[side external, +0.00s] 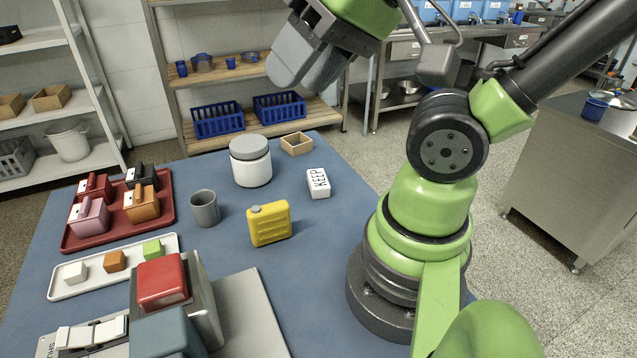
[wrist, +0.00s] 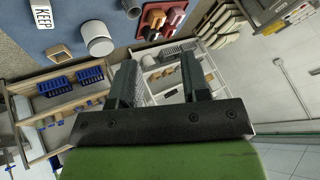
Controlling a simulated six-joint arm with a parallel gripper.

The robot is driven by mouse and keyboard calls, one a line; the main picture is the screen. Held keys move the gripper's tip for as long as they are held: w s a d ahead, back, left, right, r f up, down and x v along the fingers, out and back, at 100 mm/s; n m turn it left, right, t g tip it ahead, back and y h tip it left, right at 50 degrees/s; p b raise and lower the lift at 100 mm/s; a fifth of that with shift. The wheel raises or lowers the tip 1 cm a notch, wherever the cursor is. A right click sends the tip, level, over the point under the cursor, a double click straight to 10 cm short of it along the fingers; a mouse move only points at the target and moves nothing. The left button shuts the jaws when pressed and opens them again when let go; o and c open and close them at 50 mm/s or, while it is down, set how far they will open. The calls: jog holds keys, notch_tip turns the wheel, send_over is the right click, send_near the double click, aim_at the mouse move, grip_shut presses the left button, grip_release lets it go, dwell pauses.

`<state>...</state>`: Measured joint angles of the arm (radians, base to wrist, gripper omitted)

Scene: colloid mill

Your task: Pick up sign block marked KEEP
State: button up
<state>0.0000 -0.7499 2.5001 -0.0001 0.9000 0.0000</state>
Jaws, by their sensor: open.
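The sign block marked KEEP (side external: 318,183) is a small white block with black letters. It lies on the blue table, right of the white jar, in the side external view. It also shows at the upper left of the wrist view (wrist: 43,16). My gripper (side external: 292,80) is raised well above the table's far edge, apart from the block. In the wrist view its two fingers (wrist: 157,80) stand apart with nothing between them.
Near the block stand a white jar with a grey lid (side external: 251,163), a small wooden box (side external: 297,144), a yellow canister (side external: 268,223) and a grey cup (side external: 205,208). A red tray (side external: 70,240) and a white tray (side external: 60,293) hold small items at the left.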

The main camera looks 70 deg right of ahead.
jog(key=o, duration=1.1)
jog(key=m+g+h, duration=0.2)
jog(key=m+g, duration=0.5)
jog(key=m, duration=1.8)
send_over(318, 178)
notch_tip(318, 178, down, 20)
jog(key=shift+m, duration=0.4)
jog(key=f, duration=0.5)
jog(key=shift+d, duration=0.35)
jog(key=shift+a+f, duration=0.15)
jog(key=shift+f, duration=1.4)
jog(key=shift+a+f, duration=0.15)
jog(key=shift+f, duration=1.35)
